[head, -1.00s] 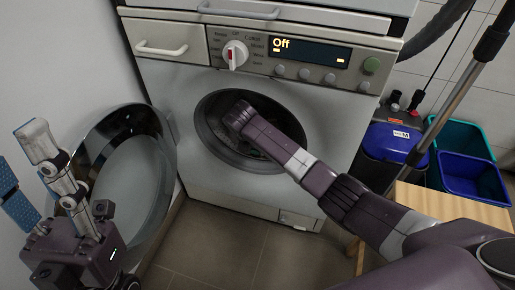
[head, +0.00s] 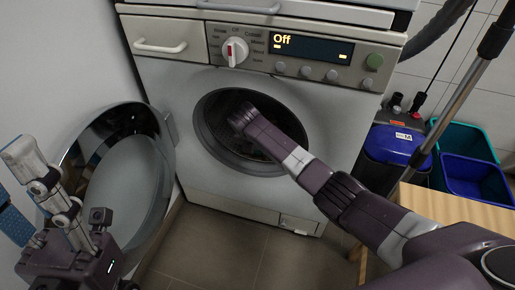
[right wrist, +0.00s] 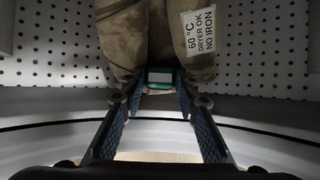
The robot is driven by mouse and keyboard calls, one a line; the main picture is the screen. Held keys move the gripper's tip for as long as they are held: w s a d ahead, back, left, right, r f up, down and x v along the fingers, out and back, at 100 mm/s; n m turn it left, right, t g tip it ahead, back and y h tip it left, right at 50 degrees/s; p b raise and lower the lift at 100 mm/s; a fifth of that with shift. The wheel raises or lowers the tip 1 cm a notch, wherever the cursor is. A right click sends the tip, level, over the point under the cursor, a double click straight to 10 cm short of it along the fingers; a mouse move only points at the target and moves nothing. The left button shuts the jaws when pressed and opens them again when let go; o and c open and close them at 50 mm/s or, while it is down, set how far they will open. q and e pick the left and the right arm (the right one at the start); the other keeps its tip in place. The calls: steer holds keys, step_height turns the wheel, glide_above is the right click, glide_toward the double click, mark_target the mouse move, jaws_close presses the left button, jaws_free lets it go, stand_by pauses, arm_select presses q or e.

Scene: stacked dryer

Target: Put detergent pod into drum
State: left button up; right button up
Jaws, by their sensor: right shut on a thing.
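My right arm reaches through the round door opening into the drum (right wrist: 60,62). In the right wrist view my right gripper (right wrist: 160,84) is shut on a small green and white detergent pod (right wrist: 160,75), held between its fingertips inside the drum. The pod is just in front of brown cloth (right wrist: 152,35); I cannot tell whether they touch. In the head view the right fingers and the pod are hidden inside the machine. My left gripper (head: 16,190) is at the left edge beside the open door, partly cut off; its fingers look apart and empty.
The round glass door (head: 125,190) hangs open to the left of the machine (head: 300,110), whose display (head: 312,48) reads "Off". A wooden stool (head: 440,205), a blue-lidded bin (head: 397,143) and a blue crate (head: 475,180) stand on the right.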

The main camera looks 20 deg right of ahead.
steer(key=shift+s+d+f, duration=0.1)
steer(key=shift+f, duration=0.15)
steer(key=o, duration=0.9)
steer(key=shift+f, duration=0.15)
